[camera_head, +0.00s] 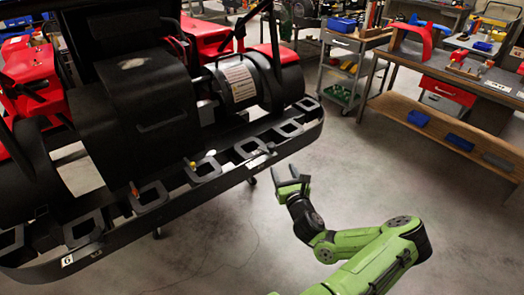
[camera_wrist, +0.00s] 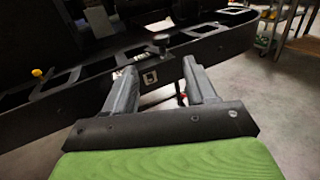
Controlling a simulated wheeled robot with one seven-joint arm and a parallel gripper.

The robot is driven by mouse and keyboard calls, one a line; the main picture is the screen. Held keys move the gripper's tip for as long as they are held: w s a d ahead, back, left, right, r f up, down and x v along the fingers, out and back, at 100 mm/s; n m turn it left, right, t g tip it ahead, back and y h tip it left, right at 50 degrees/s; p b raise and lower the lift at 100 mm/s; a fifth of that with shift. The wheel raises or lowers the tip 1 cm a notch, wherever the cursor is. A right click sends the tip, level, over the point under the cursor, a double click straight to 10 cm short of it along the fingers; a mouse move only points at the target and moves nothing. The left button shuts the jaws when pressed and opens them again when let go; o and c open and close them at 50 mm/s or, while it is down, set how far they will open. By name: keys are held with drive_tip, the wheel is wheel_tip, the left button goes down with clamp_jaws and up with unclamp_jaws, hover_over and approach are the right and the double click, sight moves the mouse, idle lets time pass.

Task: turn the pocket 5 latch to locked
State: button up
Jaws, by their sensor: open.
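A long black rail (camera_head: 112,241) with a row of square pockets runs along the front of the kart stand in the head view. An orange knob (camera_head: 134,189) and a yellow knob (camera_head: 193,165) stand on it. A label reading 6 (camera_head: 67,261) is near its left end. I cannot tell which pocket is 5 or how its latch is turned. My gripper (camera_head: 291,177) is open and empty, to the right of the rail. In the wrist view, a dark knob (camera_wrist: 161,39) shows beyond my open fingers (camera_wrist: 160,75), and a yellow knob (camera_wrist: 37,73) is at left.
The black and red kart body (camera_head: 135,85) rises behind the rail. A grey tool cart (camera_head: 349,75) and a workbench (camera_head: 470,85) with a lower wooden shelf (camera_head: 450,135) stand at the back right. The grey floor around my arm is clear.

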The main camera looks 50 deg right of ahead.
sight(273, 148)
drive_tip(key=x, duration=1.4)
drive_tip(key=shift+d, duration=0.1)
